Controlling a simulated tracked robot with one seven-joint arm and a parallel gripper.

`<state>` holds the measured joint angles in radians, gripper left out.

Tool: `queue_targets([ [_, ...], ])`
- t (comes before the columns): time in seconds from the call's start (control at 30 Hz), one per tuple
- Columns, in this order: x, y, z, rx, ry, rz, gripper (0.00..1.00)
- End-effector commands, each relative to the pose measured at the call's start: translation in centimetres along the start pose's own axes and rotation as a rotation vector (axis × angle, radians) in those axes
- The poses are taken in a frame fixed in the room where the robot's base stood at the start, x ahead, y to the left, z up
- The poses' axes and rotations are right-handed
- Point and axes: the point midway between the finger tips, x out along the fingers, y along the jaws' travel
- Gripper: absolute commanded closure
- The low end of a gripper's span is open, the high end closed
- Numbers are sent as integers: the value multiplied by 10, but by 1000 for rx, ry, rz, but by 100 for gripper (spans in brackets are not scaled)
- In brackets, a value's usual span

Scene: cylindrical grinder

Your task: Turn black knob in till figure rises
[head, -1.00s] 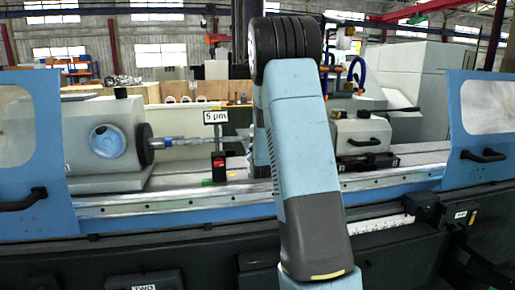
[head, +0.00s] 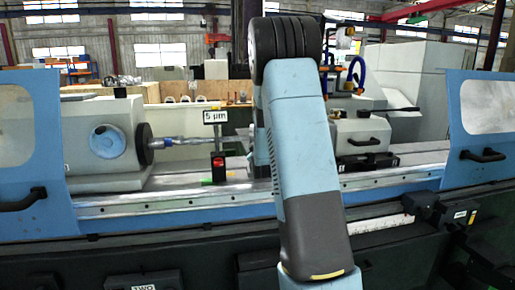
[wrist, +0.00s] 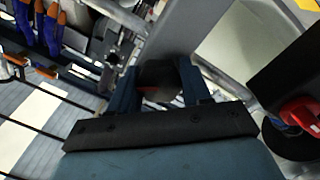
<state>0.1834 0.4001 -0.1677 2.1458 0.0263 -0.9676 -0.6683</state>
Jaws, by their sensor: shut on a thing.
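The black knob (wrist: 157,74) sits between the two blue fingers of my gripper (wrist: 160,84) in the wrist view. The fingers are shut on it, one on each side, and its far side is hard to make out. A small reddish patch shows low on the knob. In the head view my own arm hides the knob and the gripper. A white sign (head: 215,116) there reads "5 µm" and stands above a small black device with a red light (head: 218,162).
A grey workhead (head: 108,140) holds a horizontal shaft to the left of my arm. Blue guard doors (head: 28,150) stand at both sides. In the wrist view a red part (wrist: 300,112) lies at the right, and blue and orange hoses (wrist: 52,28) at upper left.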

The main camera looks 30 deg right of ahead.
Motion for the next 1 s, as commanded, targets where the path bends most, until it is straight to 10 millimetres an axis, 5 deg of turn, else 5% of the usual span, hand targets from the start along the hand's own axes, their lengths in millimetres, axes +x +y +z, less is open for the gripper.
queue_targets([
  [1.0, 0, -1, -4, 158, 8, -3, 82],
])
